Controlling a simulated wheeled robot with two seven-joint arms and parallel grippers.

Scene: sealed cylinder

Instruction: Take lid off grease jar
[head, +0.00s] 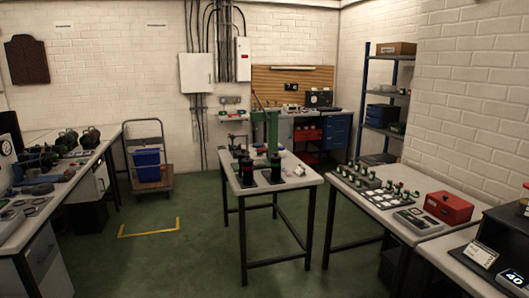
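Neither of my grippers is in view. I cannot identify the grease jar or its lid for certain. A small object with a dark red top (525,190) is cut off by the right edge of the head view; it could be a jar, but it is too small to tell. It stands on or behind a black box (508,232). Two dark cylinders (246,172) (275,168) stand upright on black plates on the middle table.
The middle table (285,196) also carries a green press-like stand (272,130). The right bench (385,213) holds a red box (448,207) and small parts. A cluttered bench (28,232) is at left. A trolley holds a blue bin (146,165). Green floor (180,255) is clear between.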

